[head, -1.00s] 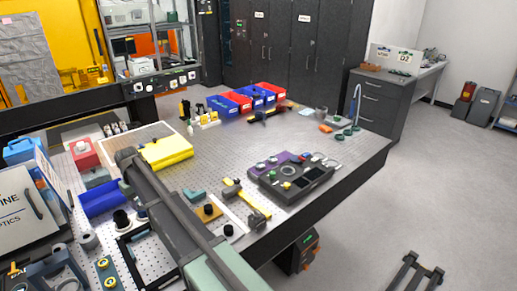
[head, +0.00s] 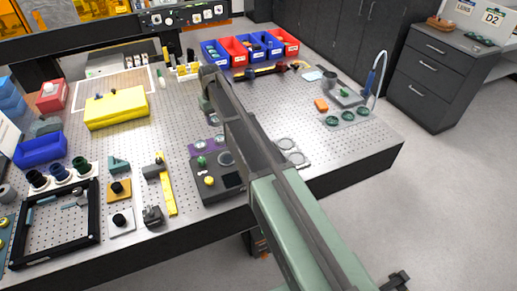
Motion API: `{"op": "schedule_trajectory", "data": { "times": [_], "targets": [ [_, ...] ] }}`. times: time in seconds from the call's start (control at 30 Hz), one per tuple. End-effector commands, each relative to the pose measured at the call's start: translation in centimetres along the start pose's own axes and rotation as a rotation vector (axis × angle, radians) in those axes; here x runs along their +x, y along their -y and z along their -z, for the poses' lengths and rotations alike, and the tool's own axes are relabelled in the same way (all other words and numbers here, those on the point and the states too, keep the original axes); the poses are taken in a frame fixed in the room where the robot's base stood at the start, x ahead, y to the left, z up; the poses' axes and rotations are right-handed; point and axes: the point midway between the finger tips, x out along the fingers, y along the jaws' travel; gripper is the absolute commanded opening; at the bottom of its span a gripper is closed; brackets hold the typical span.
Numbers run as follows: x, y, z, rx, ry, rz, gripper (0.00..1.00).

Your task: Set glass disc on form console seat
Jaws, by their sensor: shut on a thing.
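The dark console (head: 212,196) lies near the front edge of the perforated table, partly covered by my arm. It has a purple patch (head: 204,147), a green knob (head: 201,161), a yellow knob (head: 209,181) and a round ring-shaped seat (head: 226,158) near my arm's edge. I cannot make out its labels, so I cannot tell which seat is the form seat. I cannot make out a glass disc held by my arm. My arm reaches from the lower right over the console toward the table's middle. My gripper's fingers are hidden beyond or below it.
Clear rings (head: 287,143) lie right of my arm. Blue and red bins (head: 233,51) stand at the back. A yellow block (head: 116,108) and a black frame (head: 54,253) are on the left. A curved blue-handled stand (head: 377,75) rises at the right. Bare table shows right of the arm.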

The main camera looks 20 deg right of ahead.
Motion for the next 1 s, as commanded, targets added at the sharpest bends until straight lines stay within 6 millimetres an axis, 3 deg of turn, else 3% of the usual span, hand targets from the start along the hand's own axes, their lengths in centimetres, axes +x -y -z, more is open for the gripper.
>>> {"op": "schedule_trajectory", "data": {
  "times": [0.07,0.27,0.4,0.57,1.0],
  "targets": [
    [-1.7,0.2,-1.2,-0.007,0.000,0.000,0.29],
    [-8.4,1.1,-7.2,-0.043,0.000,0.000,0.29],
    [-9.5,1.4,-9.1,-0.059,0.000,0.000,0.29],
    [-7.5,1.4,-8.8,-0.060,0.000,0.000,0.29],
    [6.4,1.4,-8.8,-0.059,0.000,0.000,0.29]
  ]
}}
